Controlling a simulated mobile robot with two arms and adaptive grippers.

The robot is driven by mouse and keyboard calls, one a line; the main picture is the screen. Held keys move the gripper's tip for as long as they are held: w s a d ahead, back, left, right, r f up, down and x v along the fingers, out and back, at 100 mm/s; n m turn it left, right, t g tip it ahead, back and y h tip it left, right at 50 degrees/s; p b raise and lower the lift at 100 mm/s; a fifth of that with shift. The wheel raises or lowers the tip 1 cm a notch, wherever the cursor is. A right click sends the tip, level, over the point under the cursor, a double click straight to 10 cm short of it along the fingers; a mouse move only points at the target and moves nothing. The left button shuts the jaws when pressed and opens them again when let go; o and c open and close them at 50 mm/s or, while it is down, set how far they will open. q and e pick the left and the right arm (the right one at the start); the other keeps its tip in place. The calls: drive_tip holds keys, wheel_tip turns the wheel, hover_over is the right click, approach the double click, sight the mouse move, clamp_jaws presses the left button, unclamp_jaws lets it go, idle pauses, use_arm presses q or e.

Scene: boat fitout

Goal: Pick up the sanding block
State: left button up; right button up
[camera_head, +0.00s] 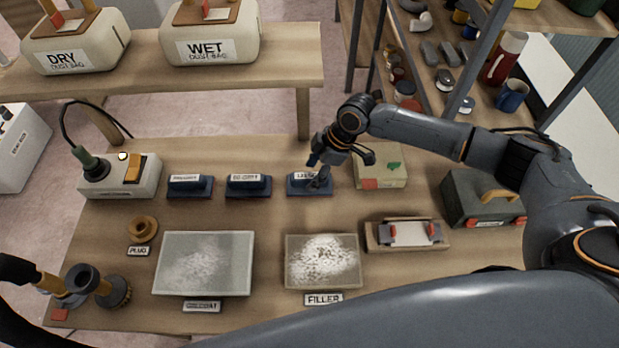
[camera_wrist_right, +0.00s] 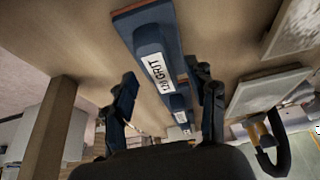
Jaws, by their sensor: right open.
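Three blue sanding blocks with white labels lie in a row on the wooden bench: a left one (camera_head: 190,187), a middle one (camera_head: 248,187) and a right one (camera_head: 298,189). My right gripper (camera_head: 336,166) is open at the right end of the right block and partly covers it. In the right wrist view the fingers (camera_wrist_right: 165,85) stand apart on either side of the row. The nearest block (camera_wrist_right: 150,50) shows a label ending in "GRIT" and nothing grips it. Contact with the fingers cannot be told. My left gripper is not in view.
A pale box (camera_head: 381,178) stands close right of the gripper. A filler tray (camera_head: 322,285), a larger tray (camera_head: 203,290), a wooden holder (camera_head: 407,248) and a dark toolbox (camera_head: 480,200) occupy the bench. A switch box (camera_head: 125,182) stands left. Shelves (camera_head: 440,80) rise behind.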

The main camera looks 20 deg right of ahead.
drive_tip(key=shift+x, duration=1.35)
drive_tip(key=shift+f, duration=0.1)
drive_tip(key=shift+s, duration=0.15)
clamp_jaws()
